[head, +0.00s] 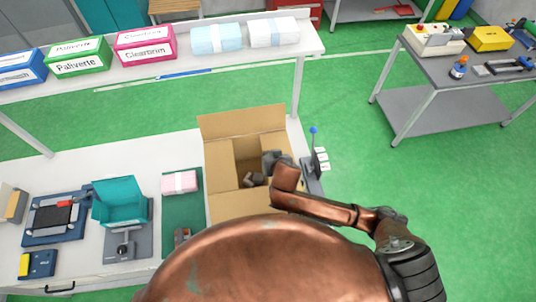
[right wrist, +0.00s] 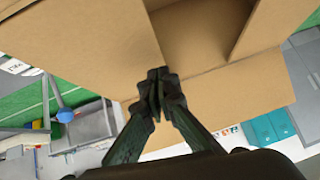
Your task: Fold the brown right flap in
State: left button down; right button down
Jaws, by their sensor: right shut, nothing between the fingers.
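The open brown carton (head: 249,154) stands on the right end of the white bench. Its back flap (head: 243,121) stands up and outward. A left panel (head: 219,168) and the right flap (head: 278,143) border the dark opening; I cannot tell exactly how far the right flap is tilted. My right gripper (head: 253,180) is over the front part of the opening, with its wrist crossing the carton's right side. In the right wrist view my right gripper (right wrist: 157,85) is shut and empty, close to a cardboard edge; contact is unclear. My left gripper is out of view.
A blue-tipped post (head: 313,131) stands right of the carton. A pink-white pack (head: 180,182) lies on a green mat left of it, near a teal bin (head: 120,201). A shelf (head: 190,67) with boxes and packs runs behind. A grey table (head: 460,72) stands at right.

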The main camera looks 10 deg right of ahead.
notch_tip(320, 180, up, 4)
jog(key=p, duration=0.5)
jog(key=shift+r, duration=0.25)
jog(key=b+v, duration=0.2)
jog(key=v, duration=0.7)
jog(key=shift+s+a, duration=0.4)
